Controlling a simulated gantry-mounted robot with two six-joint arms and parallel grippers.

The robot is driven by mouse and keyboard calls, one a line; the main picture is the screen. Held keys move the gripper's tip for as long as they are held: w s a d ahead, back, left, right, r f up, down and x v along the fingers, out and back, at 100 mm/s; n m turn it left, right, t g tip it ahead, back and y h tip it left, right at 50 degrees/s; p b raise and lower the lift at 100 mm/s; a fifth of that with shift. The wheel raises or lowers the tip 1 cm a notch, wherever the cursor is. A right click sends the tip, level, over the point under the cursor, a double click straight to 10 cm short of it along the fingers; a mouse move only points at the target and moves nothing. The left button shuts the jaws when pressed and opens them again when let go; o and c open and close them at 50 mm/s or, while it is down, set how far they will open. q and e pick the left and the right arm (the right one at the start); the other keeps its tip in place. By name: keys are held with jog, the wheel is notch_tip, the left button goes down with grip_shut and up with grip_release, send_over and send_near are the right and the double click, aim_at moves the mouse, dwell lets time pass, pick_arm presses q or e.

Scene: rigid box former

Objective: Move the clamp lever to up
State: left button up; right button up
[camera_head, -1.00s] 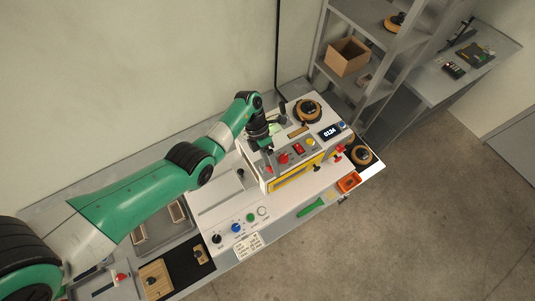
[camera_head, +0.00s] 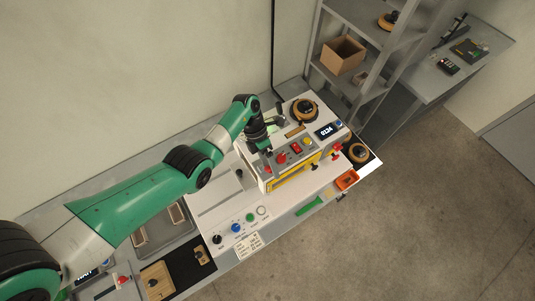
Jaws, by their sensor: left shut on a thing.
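The box former (camera_head: 290,178) is a white and grey machine with a yellow front strip, in the middle of the head view. My left gripper (camera_head: 265,151) is over the back left part of its top, pointing down. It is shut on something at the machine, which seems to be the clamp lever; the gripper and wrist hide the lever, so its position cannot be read. Red controls (camera_head: 281,158) sit just in front of the fingers. My right gripper is out of view.
A digital display (camera_head: 326,131) and a round orange-brown part (camera_head: 304,110) are at the machine's right end. A green tool (camera_head: 309,206) and orange bin (camera_head: 346,180) lie along the front. Shelving with a cardboard box (camera_head: 343,54) stands behind right.

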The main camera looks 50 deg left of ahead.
pick_arm(q)
jog(key=r+p, duration=0.1)
jog(key=d+r+p, duration=0.1)
jog(key=r+p, duration=0.3)
jog(key=shift+s+d+r, duration=0.15)
jog(key=shift+s+d, duration=0.2)
jog(key=shift+s, duration=0.05)
notch_tip(320, 180, up, 2)
jog(key=shift+p, duration=0.65)
jog(key=shift+a, duration=0.1)
jog(key=shift+w, duration=0.1)
